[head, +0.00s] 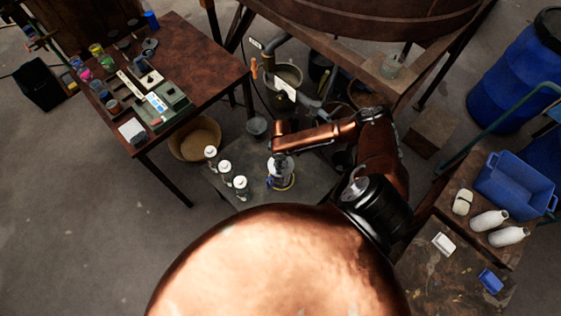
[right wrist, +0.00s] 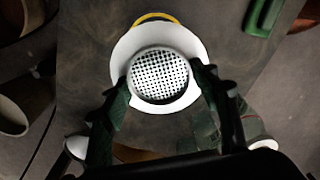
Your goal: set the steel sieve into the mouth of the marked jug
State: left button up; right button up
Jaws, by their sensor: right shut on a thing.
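The steel sieve (right wrist: 160,76), a round cup with a perforated bottom, sits between the green fingers of my right gripper (right wrist: 163,82) in the right wrist view. The gripper is shut on it. A white round vessel, apparently the marked jug (right wrist: 190,42), lies behind the sieve, with a yellow band (right wrist: 155,18) at its far edge. The sieve overlaps the jug's middle; I cannot tell whether it is inside the mouth or above it. In the head view my right gripper (head: 281,161) is over the jug (head: 281,183) and hides its mouth. My left gripper is not in view.
Several white-capped bottles (head: 225,168) stand left of the jug on the low grey table (head: 222,187). A brown basket (head: 205,147) is beyond them. A bucket (head: 287,75) stands behind. A side table at right holds a blue crate (head: 514,184) and white bottles (head: 508,236).

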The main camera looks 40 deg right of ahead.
jog(key=shift+f, duration=0.75)
dwell(0.5)
jog(key=o, duration=1.5)
notch_tip(320, 180, up, 12)
